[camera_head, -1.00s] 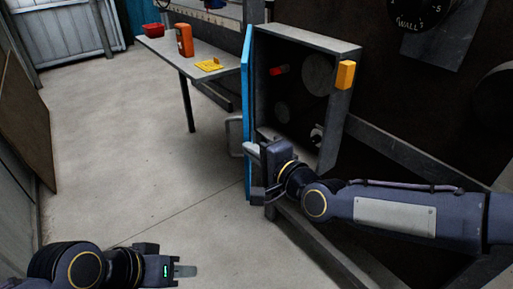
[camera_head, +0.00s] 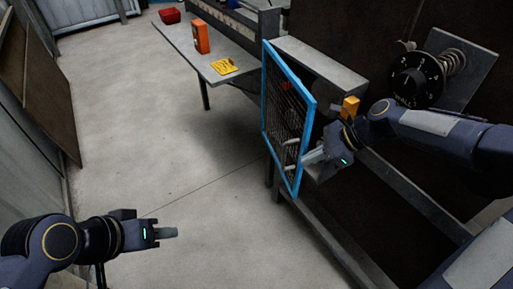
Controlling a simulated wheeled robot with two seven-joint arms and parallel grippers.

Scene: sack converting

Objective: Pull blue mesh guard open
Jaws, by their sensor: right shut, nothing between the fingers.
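The blue mesh guard (camera_head: 288,114) is a blue frame with dark mesh on the front of a grey box (camera_head: 318,60). It stands ajar, its near right edge away from the box, and hides most of the interior. A pale handle (camera_head: 287,156) is low on the guard. My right gripper (camera_head: 308,158) is shut and empty at the guard's lower right edge, close to the handle. I cannot tell whether it touches the frame. My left gripper (camera_head: 170,233) is over bare floor at the lower left, away from the guard; its finger gap does not show.
A grey side table (camera_head: 205,62) holds a red bowl (camera_head: 169,16), an orange device (camera_head: 201,37) and a yellow item (camera_head: 223,67). An orange block (camera_head: 350,107) is at the box's right. A black dial (camera_head: 417,80) stands further right. The floor left of the guard is clear.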

